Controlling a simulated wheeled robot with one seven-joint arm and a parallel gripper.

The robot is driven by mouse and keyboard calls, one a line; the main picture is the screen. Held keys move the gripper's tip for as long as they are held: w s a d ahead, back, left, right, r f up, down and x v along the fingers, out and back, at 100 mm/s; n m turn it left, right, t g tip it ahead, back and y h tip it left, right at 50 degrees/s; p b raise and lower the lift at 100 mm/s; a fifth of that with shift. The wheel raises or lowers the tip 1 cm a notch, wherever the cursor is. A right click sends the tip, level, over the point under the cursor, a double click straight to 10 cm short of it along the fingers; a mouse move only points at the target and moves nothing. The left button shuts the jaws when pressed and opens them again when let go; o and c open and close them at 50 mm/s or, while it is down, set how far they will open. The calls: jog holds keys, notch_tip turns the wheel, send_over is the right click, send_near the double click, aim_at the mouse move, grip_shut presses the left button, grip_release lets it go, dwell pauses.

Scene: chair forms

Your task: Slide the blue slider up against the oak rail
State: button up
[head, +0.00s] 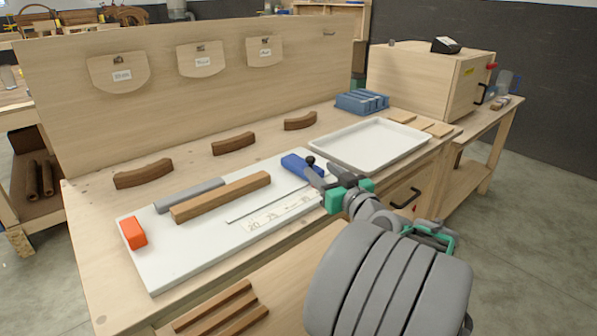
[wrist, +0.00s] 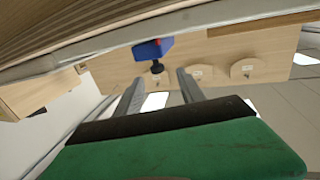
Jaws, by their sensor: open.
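The blue slider (head: 296,164) sits toward the right end of a white board (head: 180,260), with a black knob (head: 310,160) on it. The oak rail (head: 222,197) is a brown bar on the same board, to the slider's left, with a clear gap between them. My gripper (head: 318,174) is open at the slider's right side, close to the knob. In the wrist view the blue slider (wrist: 148,51) and its knob lie just beyond and between the open fingertips (wrist: 160,77). The head view does not show clearly whether a finger touches the knob.
A grey bar (head: 190,194) lies behind the rail, and an orange block (head: 133,233) sits at the board's left end. A thin slot and a number scale (head: 280,213) run in front. A white tray (head: 370,143) stands right. Curved brown blocks (head: 233,143) lie behind.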

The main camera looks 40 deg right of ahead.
aim_at(313, 160)
jog(key=x, duration=0.3)
jog(key=p+x, duration=0.1)
jog(key=x, duration=0.3)
jog(key=shift+w+d+r, duration=0.2)
jog(key=shift+w+d, duration=0.05)
grip_shut()
dwell(1.1)
